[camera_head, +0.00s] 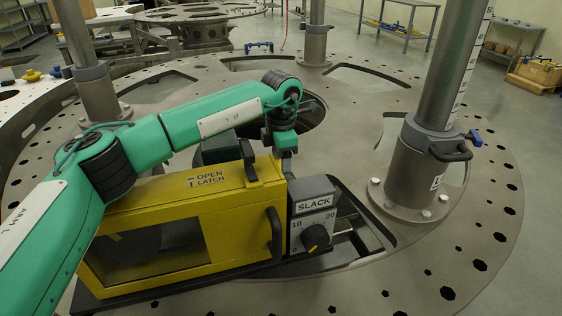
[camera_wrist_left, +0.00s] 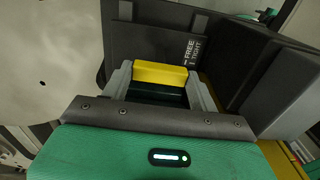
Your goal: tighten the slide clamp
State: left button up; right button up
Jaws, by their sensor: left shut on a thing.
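A yellow piece (camera_wrist_left: 160,73), seemingly the slide clamp's handle, sits between the fingers of my left gripper (camera_wrist_left: 160,92) in the left wrist view. The gripper is shut on it. A dark plate (camera_wrist_left: 150,45) marked FREE and TIGHT stands just beyond it. In the head view my left gripper (camera_head: 287,153) points down behind the grey SLACK unit (camera_head: 312,190), beside the yellow box. The handle is hidden there by my gripper and the unit, so its setting cannot be told. My right gripper is not in view.
The yellow box (camera_head: 185,208) marked OPEN LATCH, with a window and a dark handle, stands left of the SLACK unit, which has a black dial (camera_head: 315,238). A metal post (camera_head: 408,180) rises to the right. The round plate (camera_head: 460,255) has many holes.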

pick_arm(q)
jog(key=o, duration=1)
jog(key=shift+r, duration=0.15)
jog(key=shift+w+r, duration=0.1)
jog(key=shift+r, duration=0.25)
notch_tip(320, 180, up, 13)
jog(key=shift+f+b, duration=0.1)
jog(key=shift+b, duration=0.6)
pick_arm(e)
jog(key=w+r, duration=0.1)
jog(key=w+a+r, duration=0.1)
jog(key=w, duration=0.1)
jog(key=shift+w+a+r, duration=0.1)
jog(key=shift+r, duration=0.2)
